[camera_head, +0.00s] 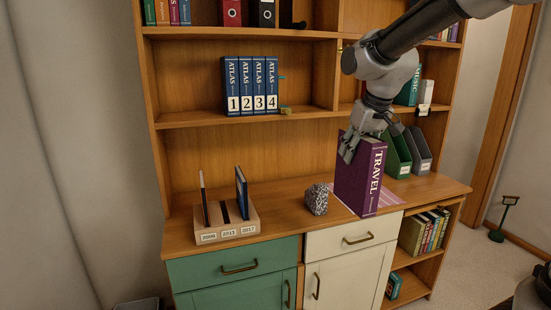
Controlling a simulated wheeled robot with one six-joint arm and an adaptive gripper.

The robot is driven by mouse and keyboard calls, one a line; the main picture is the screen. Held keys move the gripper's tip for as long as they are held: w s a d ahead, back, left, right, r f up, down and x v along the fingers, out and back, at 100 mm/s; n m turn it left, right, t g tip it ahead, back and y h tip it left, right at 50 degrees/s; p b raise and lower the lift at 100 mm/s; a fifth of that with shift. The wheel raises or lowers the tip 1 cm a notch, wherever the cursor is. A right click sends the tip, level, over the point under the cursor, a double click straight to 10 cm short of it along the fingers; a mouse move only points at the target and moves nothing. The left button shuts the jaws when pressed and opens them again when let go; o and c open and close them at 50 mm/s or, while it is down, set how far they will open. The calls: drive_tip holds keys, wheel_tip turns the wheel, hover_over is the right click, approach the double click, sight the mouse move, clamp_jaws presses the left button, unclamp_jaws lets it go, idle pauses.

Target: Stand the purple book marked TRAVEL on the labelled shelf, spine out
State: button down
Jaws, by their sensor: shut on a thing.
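The purple book marked TRAVEL (371,180) is upright above the right part of the counter, its lettered spine facing the camera. My gripper (347,150) is shut on the book near its upper left edge. The book's lower edge is in front of a pink striped mat (391,197); I cannot tell whether it touches the counter. Teal books (408,92), one lettered MUSIC, stand on the right-hand shelf, partly hidden behind my arm. I cannot read which shelf is labelled.
A speckled block (316,199) sits left of the book. A slotted wooden holder (227,227) with year labels stands further left. ATLAS volumes (251,86) stand on the middle shelf. Green and grey file holders (397,153) stand behind, to the right.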

drive_tip(key=shift+s, duration=0.35)
drive_tip(key=w+d+f+m, duration=0.1)
drive_tip(key=d+f, duration=0.1)
drive_tip(key=f, duration=0.6)
drive_tip(key=w+d+f+m+h, duration=0.1)
drive_tip(key=w+d+f, duration=0.1)
drive_tip(key=f, duration=0.6)
drive_tip(key=w+d+f+m, duration=0.1)
drive_tip(key=d+f, duration=0.3)
drive_tip(key=f, duration=0.4)
drive_tip(key=shift+w+d+m, duration=0.15)
drive_tip(key=shift+w+m, duration=0.15)
drive_tip(key=shift+w, duration=0.4)
